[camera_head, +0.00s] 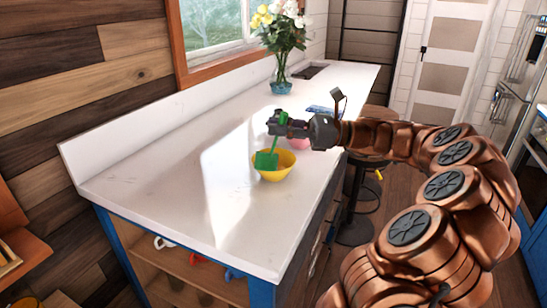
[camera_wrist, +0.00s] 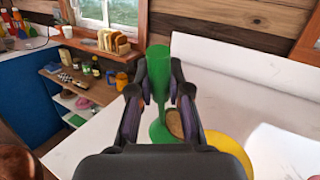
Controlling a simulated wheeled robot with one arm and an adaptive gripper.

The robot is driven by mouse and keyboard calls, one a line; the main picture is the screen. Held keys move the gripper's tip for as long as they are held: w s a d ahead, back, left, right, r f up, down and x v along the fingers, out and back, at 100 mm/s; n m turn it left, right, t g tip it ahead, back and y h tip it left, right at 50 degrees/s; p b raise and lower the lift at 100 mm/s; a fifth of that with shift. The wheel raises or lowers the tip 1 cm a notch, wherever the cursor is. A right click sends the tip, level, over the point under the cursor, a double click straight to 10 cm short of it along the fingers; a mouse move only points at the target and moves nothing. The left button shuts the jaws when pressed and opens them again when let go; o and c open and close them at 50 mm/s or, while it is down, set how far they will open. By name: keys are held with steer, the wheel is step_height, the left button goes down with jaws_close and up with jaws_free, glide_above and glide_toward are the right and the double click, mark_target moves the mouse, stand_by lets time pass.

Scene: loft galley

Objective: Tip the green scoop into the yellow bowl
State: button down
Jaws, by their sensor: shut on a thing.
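My gripper (camera_head: 279,123) is shut on the handle of the green scoop (camera_head: 266,160), above the white counter. The scoop hangs downward, and its head overlaps the left side of the yellow bowl (camera_head: 277,174) in the head view. I cannot tell whether they touch. In the wrist view, the green scoop (camera_wrist: 158,60) stands between my gripper's fingers (camera_wrist: 160,92). A brown lump (camera_wrist: 175,123) shows at the scoop's head. The yellow bowl (camera_wrist: 232,148) is just right of it, partly hidden by my gripper. The bowl stands upright; its inside is mostly hidden.
A pink object (camera_head: 299,144) is behind the bowl, partly hidden by my gripper. A vase of flowers (camera_head: 282,80) stands farther back on the counter (camera_head: 150,185). The counter's left and front parts are clear. A stool (camera_head: 378,113) is beside the right edge.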

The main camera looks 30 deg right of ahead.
steer(key=shift+w+d+r+m+t+p, duration=0.25)
steer(key=shift+w+d+m+p, duration=0.25)
steer(key=shift+w+d+p, duration=0.15)
steer(key=shift+w+d+r+m+t+p, duration=0.15)
steer(key=shift+w+d+r+m+p, duration=0.05)
steer(key=shift+w+d+m+p, duration=0.4)
steer(key=shift+w+d+r+m+t+p, duration=0.15)
steer(key=shift+w+d+m+t+p, duration=0.2)
steer(key=shift+w+d+m+p, duration=0.5)
steer(key=shift+w+d+r+m+t+p, duration=0.1)
steer(key=shift+w+d+m+t+p, duration=0.4)
steer(key=shift+m+p, duration=0.55)
stand_by(0.4)
steer(key=shift+w+d+f+m+t, duration=0.15)
steer(key=shift+w+d+f+m, duration=0.1)
steer(key=shift+d+f+m, duration=0.25)
steer(key=shift+w+d+f+m+t, duration=0.1)
steer(key=shift+w+d+f+m, duration=0.15)
steer(key=shift+m, duration=0.45)
steer(key=shift+w+d+f+m+t+h+p, duration=0.2)
steer(key=shift+w+d+m+t+h+p, duration=0.25)
steer(key=shift+m, duration=0.65)
stand_by(0.4)
steer(key=shift+w+d+p, duration=0.2)
steer(key=shift+w+p, duration=0.05)
steer(key=shift+p, duration=0.1)
